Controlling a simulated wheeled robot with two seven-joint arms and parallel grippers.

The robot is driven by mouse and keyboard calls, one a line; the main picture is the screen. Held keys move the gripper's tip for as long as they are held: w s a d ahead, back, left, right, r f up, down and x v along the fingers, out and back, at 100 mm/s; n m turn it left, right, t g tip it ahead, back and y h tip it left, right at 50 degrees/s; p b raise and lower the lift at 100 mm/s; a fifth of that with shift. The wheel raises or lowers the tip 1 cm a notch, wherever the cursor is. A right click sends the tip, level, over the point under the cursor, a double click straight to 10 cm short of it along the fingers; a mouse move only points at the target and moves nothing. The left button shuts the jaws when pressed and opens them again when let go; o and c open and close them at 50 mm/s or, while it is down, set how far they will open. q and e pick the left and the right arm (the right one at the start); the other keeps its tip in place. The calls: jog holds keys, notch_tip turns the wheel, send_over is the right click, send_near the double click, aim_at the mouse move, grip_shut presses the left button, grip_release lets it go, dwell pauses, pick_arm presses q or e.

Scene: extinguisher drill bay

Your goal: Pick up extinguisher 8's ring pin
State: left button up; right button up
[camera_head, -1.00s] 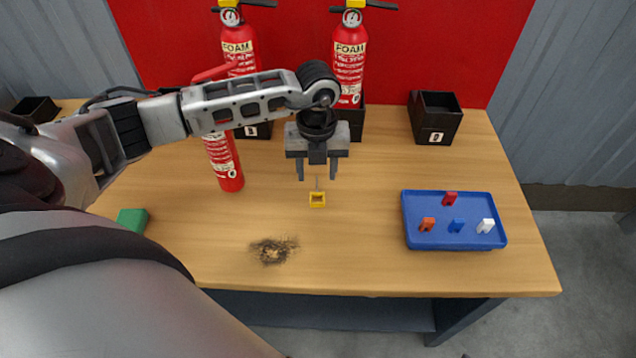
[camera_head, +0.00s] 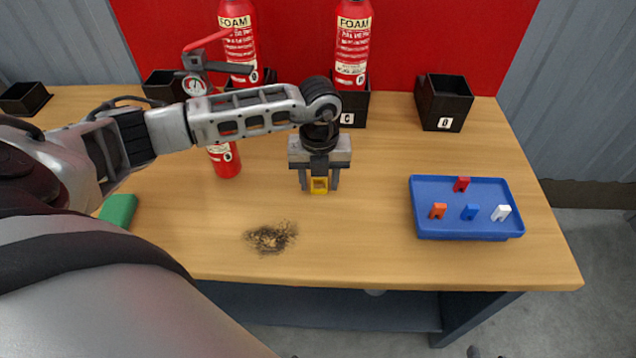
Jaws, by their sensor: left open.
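The yellow ring pin (camera_head: 319,187) is at the middle of the wooden table, with its square ring facing me. My left gripper (camera_head: 319,181) points down over it, open, with one finger on each side of the ring. I cannot tell whether the fingers touch it. The gripper hides the pin's upper part. A red extinguisher (camera_head: 225,163) stands on the table to the left, partly hidden behind my left arm. Its small label is too blurred to read surely. My right gripper is not in view.
Two FOAM extinguishers (camera_head: 353,45) stand in black boxes at the back. An empty black box (camera_head: 443,102) is at the back right. A blue tray (camera_head: 470,234) holds several coloured tags. A green block (camera_head: 118,210) lies left. A scorch mark (camera_head: 270,237) is in front.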

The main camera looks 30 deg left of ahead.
aim_at(319, 185)
pick_arm(q)
jog(key=shift+c, duration=0.3)
jog(key=c, duration=0.9)
jog(key=shift+r+p, duration=2.05)
jog(key=shift+r, duration=0.5)
